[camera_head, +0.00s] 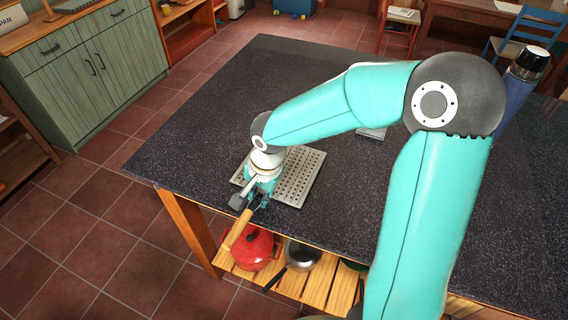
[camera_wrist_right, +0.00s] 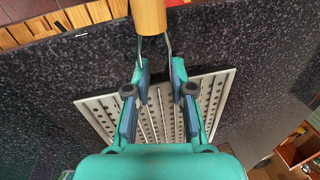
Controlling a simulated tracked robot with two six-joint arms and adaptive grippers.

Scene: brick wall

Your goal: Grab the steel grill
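The steel grill (camera_head: 301,176) is a flat perforated steel plate lying on the dark speckled table near its front edge. A wooden handle (camera_head: 239,229) sticks out past the table edge and appears joined to the grill by thin metal wires. In the right wrist view the plate (camera_wrist_right: 213,95) lies beyond my fingers, and the handle (camera_wrist_right: 149,16) is at the top. My right gripper (camera_wrist_right: 161,72) points down at the handle side of the grill. A gap shows between its fingers, with the wires close to them. Whether they touch is unclear. My left gripper is not in view.
The dark table (camera_head: 220,115) is clear to the left of the grill. A blue bottle (camera_head: 518,86) with a black cap stands at the right, behind my arm. Below the table edge, a red pot (camera_head: 252,249) and a metal pan (camera_head: 302,255) sit on a slatted shelf.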

